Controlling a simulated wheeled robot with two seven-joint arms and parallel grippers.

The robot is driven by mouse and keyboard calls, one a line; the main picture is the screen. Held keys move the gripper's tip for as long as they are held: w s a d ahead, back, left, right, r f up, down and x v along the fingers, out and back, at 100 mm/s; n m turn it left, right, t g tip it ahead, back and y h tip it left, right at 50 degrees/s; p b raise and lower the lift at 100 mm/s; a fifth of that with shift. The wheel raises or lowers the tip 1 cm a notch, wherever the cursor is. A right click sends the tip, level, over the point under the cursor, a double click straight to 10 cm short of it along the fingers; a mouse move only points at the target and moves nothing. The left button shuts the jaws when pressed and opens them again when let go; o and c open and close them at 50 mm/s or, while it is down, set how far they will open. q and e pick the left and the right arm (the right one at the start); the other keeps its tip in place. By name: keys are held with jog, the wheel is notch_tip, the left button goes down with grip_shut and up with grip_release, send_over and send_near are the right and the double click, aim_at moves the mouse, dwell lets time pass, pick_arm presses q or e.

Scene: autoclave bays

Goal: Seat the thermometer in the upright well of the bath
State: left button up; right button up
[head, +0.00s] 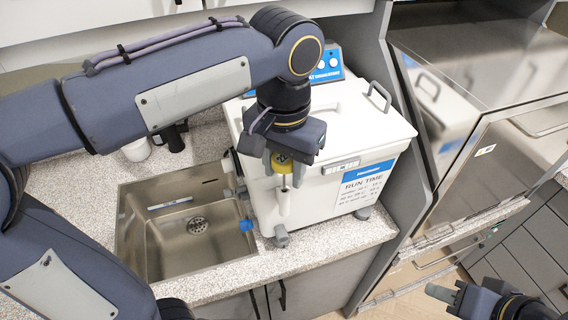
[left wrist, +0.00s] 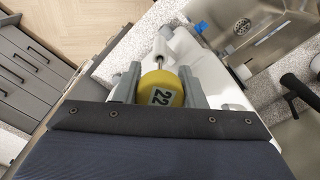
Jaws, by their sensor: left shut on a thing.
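The thermometer has a yellow head (head: 282,163) and a thin metal stem. My left gripper (head: 284,158) is shut on the yellow head, with the stem pointing down. In the left wrist view the head (left wrist: 160,90) shows the number 22 between the two grey fingers (left wrist: 160,86). The white bath (head: 325,130) stands on the counter. A white upright well (head: 283,207) is at its front left corner, below the stem; it also shows in the left wrist view (left wrist: 181,44). I cannot tell whether the stem tip is inside it. My right gripper (head: 452,293) is low at right, away from the bath.
A steel sink (head: 190,222) is left of the bath, with a blue-ended fitting (head: 246,226) between. A white cup (head: 136,150) and a dark object (head: 174,137) stand behind the sink. A grey panel and steel cabinet (head: 480,60) are close on the right.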

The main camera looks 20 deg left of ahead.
pick_arm(q)
jog(key=shift+f+b, duration=0.55)
jog(key=shift+f, duration=0.35)
jog(key=o, duration=1)
jog(key=shift+o, duration=0.2)
jog(key=shift+r, duration=0.1)
notch_tip(320, 180, up, 8)
jog(key=shift+f, duration=0.15)
